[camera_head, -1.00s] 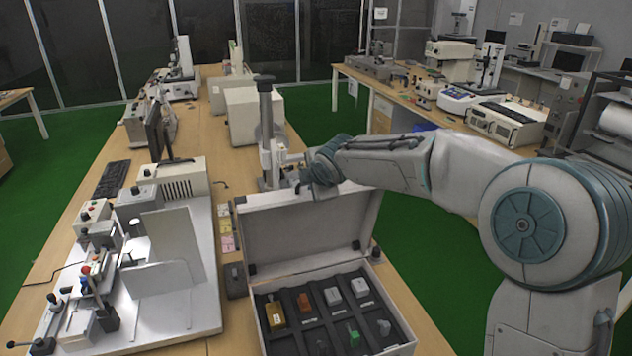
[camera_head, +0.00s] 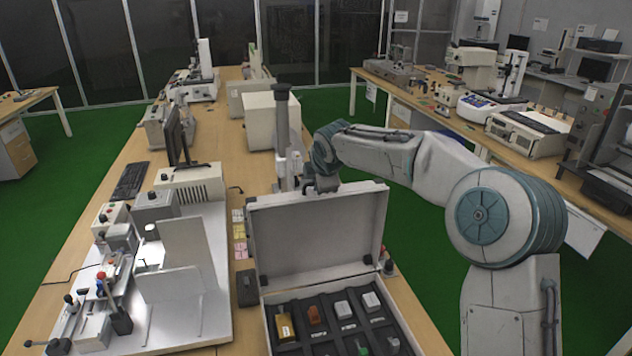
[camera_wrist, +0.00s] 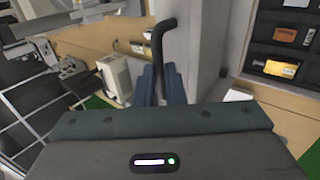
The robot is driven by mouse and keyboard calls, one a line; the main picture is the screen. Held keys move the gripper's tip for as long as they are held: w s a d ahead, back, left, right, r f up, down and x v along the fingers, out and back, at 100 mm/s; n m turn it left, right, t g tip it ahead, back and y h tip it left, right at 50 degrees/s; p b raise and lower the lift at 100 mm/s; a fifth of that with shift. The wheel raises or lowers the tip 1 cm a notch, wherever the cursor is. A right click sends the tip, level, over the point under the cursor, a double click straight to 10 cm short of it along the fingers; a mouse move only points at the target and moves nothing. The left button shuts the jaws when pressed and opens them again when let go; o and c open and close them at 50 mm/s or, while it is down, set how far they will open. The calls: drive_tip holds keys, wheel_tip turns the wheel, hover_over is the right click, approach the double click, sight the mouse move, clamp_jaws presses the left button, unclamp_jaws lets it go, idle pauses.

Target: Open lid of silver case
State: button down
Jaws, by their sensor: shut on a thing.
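The silver case (camera_head: 267,332) lies on the table with its lid (camera_head: 312,240) standing raised, close to upright. In the wrist view, my gripper's blue fingers (camera_wrist: 164,84) are shut on the black bent handle (camera_wrist: 157,45), beside the pale lid (camera_wrist: 203,40).
The case holds small parts in dark compartments, including a yellow block (camera_head: 284,327). A fixture with a white base (camera_head: 205,320) stands left. A grey column (camera_head: 282,120) rises just behind the lid. Green floor (camera_head: 420,235) is free to the right.

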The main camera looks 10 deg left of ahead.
drive_tip(key=shift+a+r, duration=0.15)
drive_tip(key=shift+r, duration=0.15)
drive_tip(key=c, duration=1.5)
unclamp_jaws()
drive_tip(key=shift+s, duration=0.15)
drive_tip(key=shift+c, duration=0.2)
drive_tip(key=shift+f, duration=0.1)
drive_tip(key=b+v, duration=0.3)
drive_tip(key=v, duration=1.1)
drive_tip(key=shift+f, duration=0.1)
